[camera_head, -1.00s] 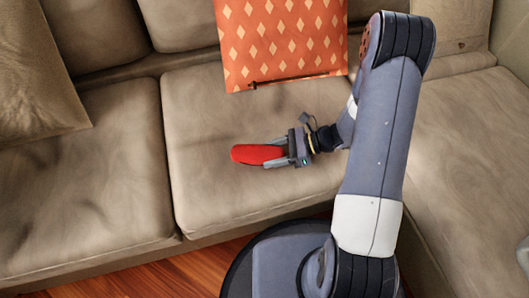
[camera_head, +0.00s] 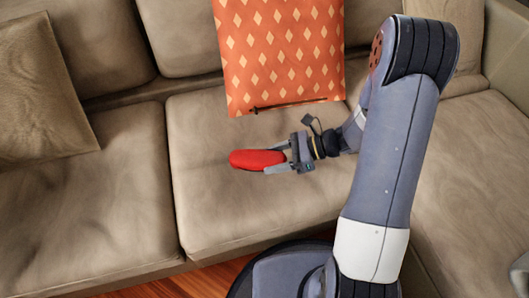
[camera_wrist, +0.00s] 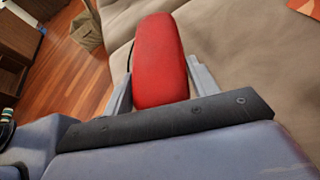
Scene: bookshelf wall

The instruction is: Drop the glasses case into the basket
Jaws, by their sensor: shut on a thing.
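The red glasses case (camera_head: 256,159) is a rounded, elongated thing held over the sofa's middle seat. My gripper (camera_head: 276,160) is shut on one end of it, and the other end points left. In the wrist view the case (camera_wrist: 160,60) stands out forward between the two grey fingers of my gripper (camera_wrist: 160,88). I cannot tell the gap between the case and the cushion.
The beige sofa (camera_head: 225,215) fills most of the head view. An orange patterned pillow (camera_head: 283,55) leans behind my gripper, and a beige pillow (camera_head: 40,100) lies at the left. Wooden floor (camera_wrist: 72,70) and dark wooden furniture (camera_wrist: 14,55) show in the wrist view.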

